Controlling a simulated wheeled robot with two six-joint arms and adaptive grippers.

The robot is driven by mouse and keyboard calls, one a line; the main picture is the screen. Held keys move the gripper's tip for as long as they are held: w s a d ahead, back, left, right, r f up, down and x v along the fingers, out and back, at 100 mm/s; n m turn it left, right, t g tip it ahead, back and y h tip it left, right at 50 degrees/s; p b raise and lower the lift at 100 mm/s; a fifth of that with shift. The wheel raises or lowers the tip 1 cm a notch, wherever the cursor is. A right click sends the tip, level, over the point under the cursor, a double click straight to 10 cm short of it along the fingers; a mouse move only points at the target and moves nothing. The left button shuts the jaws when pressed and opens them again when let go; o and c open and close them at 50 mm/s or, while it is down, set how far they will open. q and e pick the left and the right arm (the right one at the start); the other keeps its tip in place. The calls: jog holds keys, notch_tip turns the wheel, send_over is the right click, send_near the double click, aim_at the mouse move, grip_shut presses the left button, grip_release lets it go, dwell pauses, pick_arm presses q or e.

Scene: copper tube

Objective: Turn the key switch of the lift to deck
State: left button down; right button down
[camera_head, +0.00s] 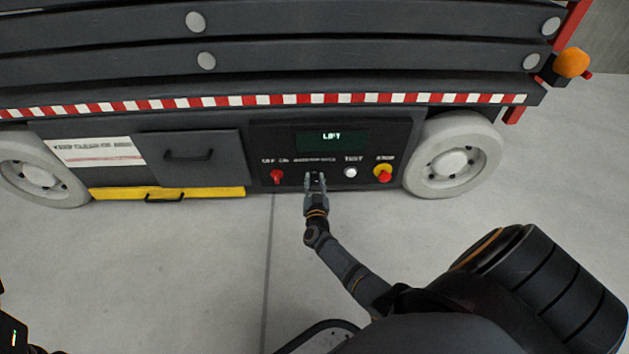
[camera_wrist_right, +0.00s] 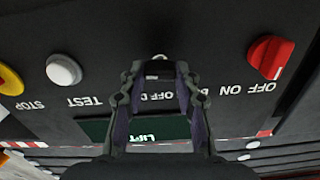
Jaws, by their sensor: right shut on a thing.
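The lift's dark control panel (camera_head: 262,140) is on the side of the lift, between two pale wheels. My right gripper (camera_head: 315,178) reaches up to the panel's lower middle, between the red knob and the white TEST button. In the right wrist view, upside down, its fingertips (camera_wrist_right: 158,70) are shut on the key switch (camera_wrist_right: 160,57), of which only a small metallic bit shows. The fingers partly cover the switch's label, so the key's exact angle cannot be told. My left gripper is not in view.
A red OFF/ON knob (camera_head: 277,176), the white TEST button (camera_head: 350,172) and the red STOP button (camera_head: 384,175) on yellow flank the key switch. The display (camera_head: 332,141) reads LIFT. A yellow step (camera_head: 200,192) lies left. Bare concrete floor (camera_head: 180,270) is in front.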

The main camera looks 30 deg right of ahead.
jog(key=m, duration=0.3)
jog(key=shift+s+d+f+m, duration=0.1)
jog(key=shift+f+m, duration=0.05)
jog(key=shift+m, duration=1.95)
jog(key=c, duration=1)
grip_release()
jog(key=shift+o, duration=0.2)
jog(key=v, duration=0.7)
jog(key=shift+s, duration=0.2)
